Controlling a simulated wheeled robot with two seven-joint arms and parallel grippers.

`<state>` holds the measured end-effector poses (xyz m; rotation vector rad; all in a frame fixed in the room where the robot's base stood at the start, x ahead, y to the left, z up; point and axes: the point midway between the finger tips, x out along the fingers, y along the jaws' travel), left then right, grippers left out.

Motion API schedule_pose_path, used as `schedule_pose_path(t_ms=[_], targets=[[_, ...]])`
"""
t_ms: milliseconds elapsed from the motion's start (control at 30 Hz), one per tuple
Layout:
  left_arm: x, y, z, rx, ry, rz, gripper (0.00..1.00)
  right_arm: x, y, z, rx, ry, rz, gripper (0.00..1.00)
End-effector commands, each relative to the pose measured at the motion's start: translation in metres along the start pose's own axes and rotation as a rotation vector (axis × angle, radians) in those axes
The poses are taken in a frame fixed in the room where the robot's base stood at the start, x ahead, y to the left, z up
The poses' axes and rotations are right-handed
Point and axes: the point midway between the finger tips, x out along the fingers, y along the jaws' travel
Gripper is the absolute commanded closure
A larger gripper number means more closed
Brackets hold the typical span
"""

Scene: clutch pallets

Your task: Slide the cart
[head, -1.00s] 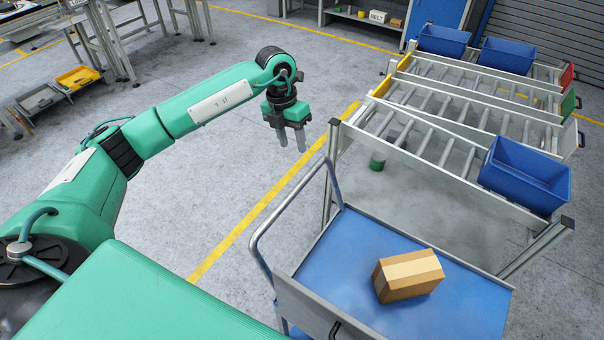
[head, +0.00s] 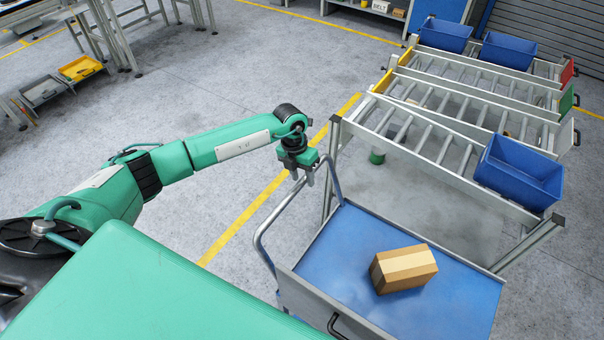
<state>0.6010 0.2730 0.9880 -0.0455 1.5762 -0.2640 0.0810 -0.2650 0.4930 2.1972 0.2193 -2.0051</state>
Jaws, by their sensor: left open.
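The cart (head: 340,245) has a blue deck, a grey rim and a tall grey push handle (head: 268,212) on its left side. A brown cardboard box (head: 403,269) lies on the deck. My left gripper (head: 302,178) is open and points down, at the upper part of the handle in the picture. I cannot tell whether its fingers touch the handle or stand around it. My right gripper is not in view.
A roller rack stands behind the cart, with a blue bin (head: 518,172) on its near lane and two blue bins (head: 443,36) (head: 508,51) at the far end. A yellow floor line (head: 245,222) runs left of the cart.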

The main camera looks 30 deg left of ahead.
Motion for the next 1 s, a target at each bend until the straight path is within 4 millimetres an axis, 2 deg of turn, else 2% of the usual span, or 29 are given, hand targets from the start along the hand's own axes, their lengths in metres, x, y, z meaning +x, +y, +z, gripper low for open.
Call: schedule_pose_path(t_ms=[67,100,300,533,667,867,1000], targets=[[0.0,0.0,0.0,0.0,0.0,0.0,0.59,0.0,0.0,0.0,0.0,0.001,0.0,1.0],[0.0,0.0,0.0,0.0,0.0,0.0,0.62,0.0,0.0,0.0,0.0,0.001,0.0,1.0],[0.0,0.0,0.0,0.0,0.0,0.0,1.0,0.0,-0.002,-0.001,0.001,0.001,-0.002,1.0],[0.0,0.002,0.0,-0.001,0.0,0.001,1.0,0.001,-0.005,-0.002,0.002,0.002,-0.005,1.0],[-0.001,0.011,0.0,-0.003,-0.001,0.003,1.0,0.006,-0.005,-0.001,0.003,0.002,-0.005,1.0],[-0.005,0.045,0.0,-0.006,-0.002,0.008,1.0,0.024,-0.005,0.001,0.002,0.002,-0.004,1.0],[-0.011,0.079,0.001,-0.01,-0.005,0.008,1.0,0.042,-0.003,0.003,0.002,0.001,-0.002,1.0]])
